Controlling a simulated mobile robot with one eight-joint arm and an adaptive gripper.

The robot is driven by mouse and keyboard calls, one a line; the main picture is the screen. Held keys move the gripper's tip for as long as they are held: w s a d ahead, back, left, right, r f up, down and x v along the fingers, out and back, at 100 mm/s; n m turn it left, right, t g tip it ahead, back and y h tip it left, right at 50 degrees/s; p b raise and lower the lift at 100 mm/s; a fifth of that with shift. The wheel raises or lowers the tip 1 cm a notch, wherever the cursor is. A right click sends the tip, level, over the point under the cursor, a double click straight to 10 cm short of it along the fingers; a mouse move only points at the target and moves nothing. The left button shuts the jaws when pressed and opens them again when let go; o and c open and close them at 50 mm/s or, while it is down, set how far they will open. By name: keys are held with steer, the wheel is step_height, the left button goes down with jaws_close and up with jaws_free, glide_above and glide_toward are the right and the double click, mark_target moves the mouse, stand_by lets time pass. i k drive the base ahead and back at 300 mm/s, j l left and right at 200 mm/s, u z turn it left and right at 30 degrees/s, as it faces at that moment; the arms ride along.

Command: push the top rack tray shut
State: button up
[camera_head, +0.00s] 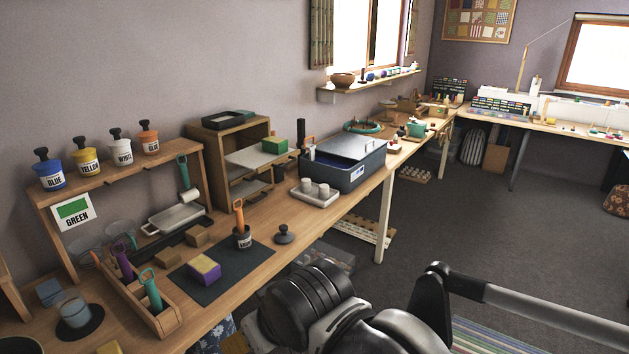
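The wooden rack (208,150) stands against the wall at the back of the long bench. Its top tray (250,157) is a pale flat sheet that sticks out of the rack's open front to the right. A dark shallow tray lies on the rack's roof. Parts of my arm fill the bottom middle and right, over the floor and apart from the rack. My gripper is not in view.
A blue-grey bin (345,172) and a white tray with two cups (314,197) stand right of the rack. A labelled black cup (242,238) and a dark knobbed weight (284,235) stand in front. The floor (430,215) right of the bench is open.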

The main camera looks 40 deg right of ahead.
mark_target(266, 156)
steer(key=z, duration=0.85)
